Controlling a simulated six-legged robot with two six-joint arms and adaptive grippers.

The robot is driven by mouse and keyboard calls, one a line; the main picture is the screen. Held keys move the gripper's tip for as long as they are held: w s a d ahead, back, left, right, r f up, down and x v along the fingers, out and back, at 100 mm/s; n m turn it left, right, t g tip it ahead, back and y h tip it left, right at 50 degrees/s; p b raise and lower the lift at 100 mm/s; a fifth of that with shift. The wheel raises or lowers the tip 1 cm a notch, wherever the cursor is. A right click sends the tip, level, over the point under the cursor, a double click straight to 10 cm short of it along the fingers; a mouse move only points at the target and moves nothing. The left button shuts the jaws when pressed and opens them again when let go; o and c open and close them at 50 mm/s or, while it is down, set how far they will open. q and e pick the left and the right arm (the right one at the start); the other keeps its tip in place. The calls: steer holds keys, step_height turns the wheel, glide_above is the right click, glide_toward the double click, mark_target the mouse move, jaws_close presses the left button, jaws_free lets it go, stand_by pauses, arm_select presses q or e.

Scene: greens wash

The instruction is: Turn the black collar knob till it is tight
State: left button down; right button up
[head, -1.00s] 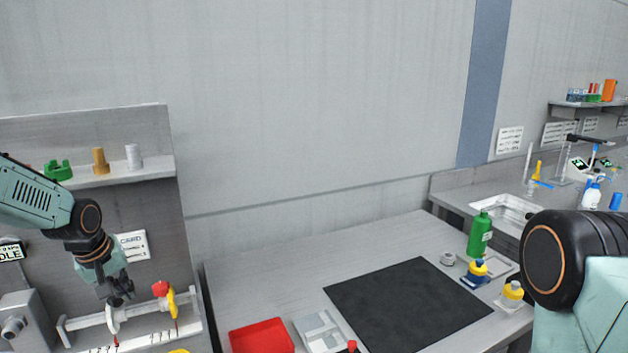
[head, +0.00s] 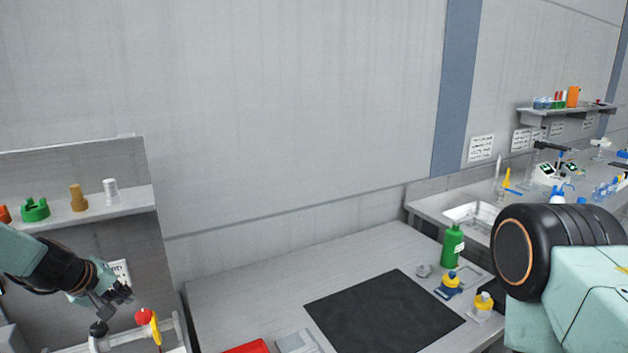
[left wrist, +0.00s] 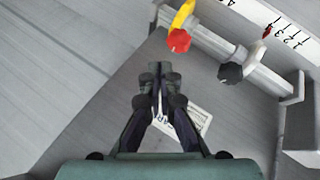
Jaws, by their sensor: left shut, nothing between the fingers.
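The black collar knob (head: 98,328) sits on a white collar around a light rail at the lower left of the head view. In the left wrist view the black knob (left wrist: 230,73) is right of the fingers. A red knob (head: 143,316) on a yellow collar (head: 155,330) is beside it on the same rail; the red knob (left wrist: 179,40) is above the fingertips in the wrist view. My left gripper (head: 119,298) is shut and empty, apart from both knobs. In the wrist view its fingertips (left wrist: 160,82) are together. My right gripper is out of view.
A shelf (head: 135,199) with green, brown and white pieces is above the rail. A red tray (head: 247,348) and a black mat (head: 385,311) lie on the bench.

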arm_select(q)
steer(key=a, duration=0.1)
steer(key=m+g+y+p, duration=0.2)
steer(key=m+y, duration=0.2)
glide_toward(93, 336)
steer(key=shift+w+r, duration=0.65)
steer(key=shift+w, duration=0.25)
steer(key=shift+d+f, duration=0.1)
steer(key=shift+f+b, duration=3.3)
steer(key=shift+f, duration=0.15)
steer(key=shift+w, duration=0.1)
